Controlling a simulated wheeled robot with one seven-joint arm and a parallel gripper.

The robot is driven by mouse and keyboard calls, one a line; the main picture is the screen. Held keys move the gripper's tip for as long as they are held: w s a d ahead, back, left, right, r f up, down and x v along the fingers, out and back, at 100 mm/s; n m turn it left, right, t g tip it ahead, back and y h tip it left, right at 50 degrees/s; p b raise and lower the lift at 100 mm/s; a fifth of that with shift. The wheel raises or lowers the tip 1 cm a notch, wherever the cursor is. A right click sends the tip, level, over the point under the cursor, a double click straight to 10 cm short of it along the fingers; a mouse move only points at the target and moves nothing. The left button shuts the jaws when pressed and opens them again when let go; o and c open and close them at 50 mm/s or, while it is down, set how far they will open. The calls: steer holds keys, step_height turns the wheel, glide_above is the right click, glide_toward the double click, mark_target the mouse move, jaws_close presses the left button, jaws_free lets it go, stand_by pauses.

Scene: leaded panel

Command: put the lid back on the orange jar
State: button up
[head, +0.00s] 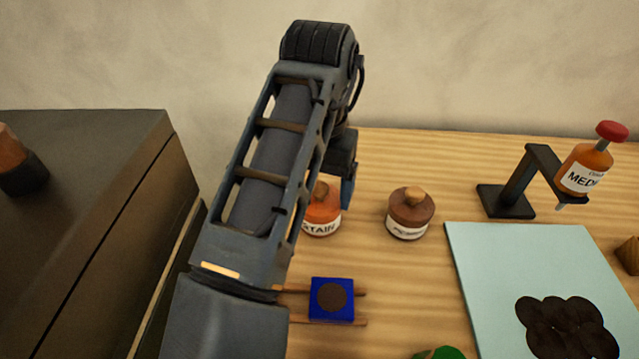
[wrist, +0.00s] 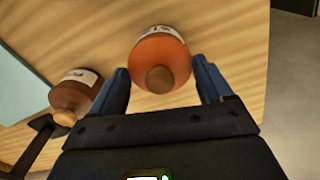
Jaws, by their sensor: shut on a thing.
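The orange jar (head: 322,221) with a white label stands on the wooden table, partly hidden behind my arm in the head view. Its orange body (wrist: 152,40) also shows in the wrist view. Its lid with a round brown knob (wrist: 160,79) is between my fingers, over the jar's top. My gripper (wrist: 160,64) is shut on the lid, one blue finger on each side. In the head view only one blue finger (head: 348,193) shows, beside the jar's top. I cannot tell whether the lid is seated on the rim or just above it.
A brown jar (head: 408,217) with a tan knob stands close on the right. Further right are a black stand (head: 515,190) with a red-capped bottle (head: 584,168) and a pale blue panel (head: 490,260). A blue block (head: 332,312) lies in front. A dark cabinet (head: 90,200) is left.

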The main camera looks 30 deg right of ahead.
stand_by(0.3)
steer(key=o, duration=0.9)
steer(key=shift+o, duration=0.2)
steer(key=shift+r, duration=0.15)
steer(key=shift+r+p, duration=3.4)
steer(key=shift+p, duration=0.2)
jaws_close()
